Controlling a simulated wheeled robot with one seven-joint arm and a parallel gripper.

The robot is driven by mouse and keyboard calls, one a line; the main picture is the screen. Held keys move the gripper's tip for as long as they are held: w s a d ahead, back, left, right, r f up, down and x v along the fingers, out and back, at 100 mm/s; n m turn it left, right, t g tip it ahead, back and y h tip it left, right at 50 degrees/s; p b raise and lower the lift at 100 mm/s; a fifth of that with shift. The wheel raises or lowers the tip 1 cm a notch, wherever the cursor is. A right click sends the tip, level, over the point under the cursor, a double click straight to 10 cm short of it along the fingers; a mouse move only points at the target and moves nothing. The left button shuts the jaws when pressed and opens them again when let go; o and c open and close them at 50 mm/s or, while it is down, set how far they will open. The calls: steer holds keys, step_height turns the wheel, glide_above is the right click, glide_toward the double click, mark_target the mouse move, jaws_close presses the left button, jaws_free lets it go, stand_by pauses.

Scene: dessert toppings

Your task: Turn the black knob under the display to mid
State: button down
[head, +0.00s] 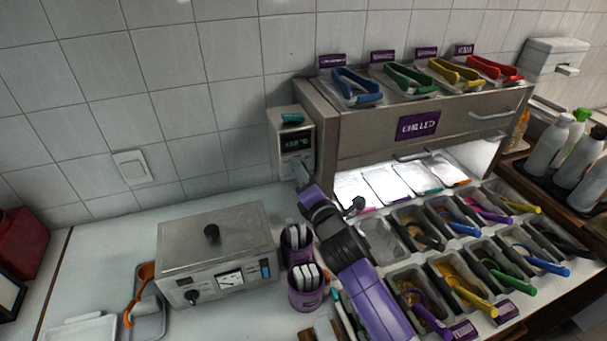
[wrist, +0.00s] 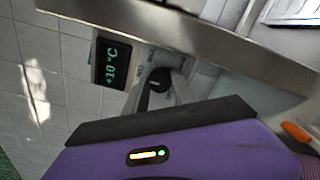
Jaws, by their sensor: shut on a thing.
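The black knob (wrist: 158,79) sits on the grey control box (head: 277,142) at the left end of the chilled cabinet. In the wrist view it is between the grey fingers of my gripper (wrist: 157,88), which are shut on it. The knob carries a small pale mark; its exact setting is hard to read. The display (wrist: 110,64) beside it reads +10 °C in green. In the head view the display (head: 296,141) is above my gripper (head: 301,176), which hides the knob.
The chilled cabinet (head: 420,126) has several coloured tongs on top and topping pans in front. A metal appliance (head: 216,232) with its own dark knob stands at left. Purple cups (head: 305,298) stand close beside my arm. The counter behind the appliance is mostly clear.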

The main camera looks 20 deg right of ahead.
steer(key=c, duration=1.1)
jaws_free()
steer(key=shift+o, duration=0.2)
steer(key=shift+s, duration=0.1)
steer(key=s+p, duration=0.1)
steer(key=s, duration=0.6)
steer(key=shift+s+p, duration=0.35)
steer(key=shift+p, duration=0.05)
